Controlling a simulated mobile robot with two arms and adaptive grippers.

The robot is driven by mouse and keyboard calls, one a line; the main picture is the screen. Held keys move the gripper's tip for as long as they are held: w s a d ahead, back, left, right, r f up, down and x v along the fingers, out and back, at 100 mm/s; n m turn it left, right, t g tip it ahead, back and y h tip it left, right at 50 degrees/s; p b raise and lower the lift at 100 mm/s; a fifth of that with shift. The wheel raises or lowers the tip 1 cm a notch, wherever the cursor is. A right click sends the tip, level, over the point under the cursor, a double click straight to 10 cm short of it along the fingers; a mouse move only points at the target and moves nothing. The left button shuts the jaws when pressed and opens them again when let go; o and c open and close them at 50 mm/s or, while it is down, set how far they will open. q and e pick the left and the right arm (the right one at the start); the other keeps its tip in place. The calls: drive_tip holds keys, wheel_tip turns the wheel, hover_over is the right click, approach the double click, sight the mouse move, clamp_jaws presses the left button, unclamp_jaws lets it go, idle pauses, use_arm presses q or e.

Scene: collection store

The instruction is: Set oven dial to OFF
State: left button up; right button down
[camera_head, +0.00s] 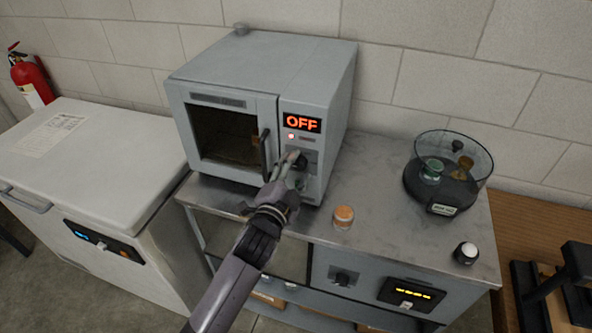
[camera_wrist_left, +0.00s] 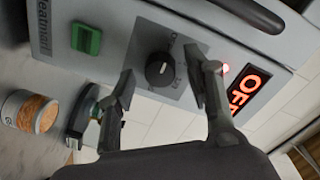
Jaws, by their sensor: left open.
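The grey oven (camera_head: 230,100) stands on the metal bench against the wall. Its display (camera_head: 302,123) reads OFF in orange, and it also shows in the left wrist view (camera_wrist_left: 247,92). The black oven dial (camera_wrist_left: 160,69) sits on a grey plate on the control panel. In the head view the dial (camera_head: 299,160) is partly covered by my fingers. My left gripper (camera_head: 286,163) is in front of the panel. In the left wrist view its fingers (camera_wrist_left: 167,80) are apart, one on either side of the dial, with visible gaps and nothing held. My right gripper is not in view.
A jar with orange contents (camera_head: 344,217) stands on the bench near the oven. A round glass desiccator (camera_head: 447,172) and a small white-topped jar (camera_head: 466,253) are farther right. A white chest freezer (camera_head: 85,160) stands left. A green switch (camera_wrist_left: 86,38) is on the oven panel.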

use_arm(q)
drive_tip(key=v, duration=1.2)
idle(0.3)
drive_tip(key=s+a+f+n+g+y+b, duration=0.1)
drive_tip(key=a+f+n+g, duration=0.1)
drive_tip(key=f, duration=1.1)
drive_tip(key=s+a+f+n+g+y, duration=0.1)
drive_tip(key=a+f+g+y, duration=0.1)
drive_tip(key=f, duration=1)
drive_tip(key=s+a+f+n+g+y, duration=0.1)
drive_tip(key=s+a+f+n+g, duration=0.2)
drive_tip(key=f, duration=0.5)
drive_tip(key=s+a+f+g, duration=0.1)
drive_tip(key=s+a+f, duration=0.1)
drive_tip(key=s+f, duration=0.5)
drive_tip(key=s+a+f+n+g+y+b, duration=0.1)
drive_tip(key=s+a+f+n+g, duration=0.2)
drive_tip(key=s+f, duration=0.8)
drive_tip(key=s+a+f+n+g+y, duration=0.1)
drive_tip(key=s+a+f+n+g, duration=0.2)
drive_tip(key=s, duration=1.5)
drive_tip(key=a+f+g, duration=0.1)
drive_tip(key=a+f, duration=0.3)
drive_tip(key=f, duration=0.3)
drive_tip(key=shift+s+f+n+b, duration=0.3)
drive_tip(key=shift+s+f+b, duration=0.05)
drive_tip(key=shift+f+b, duration=0.05)
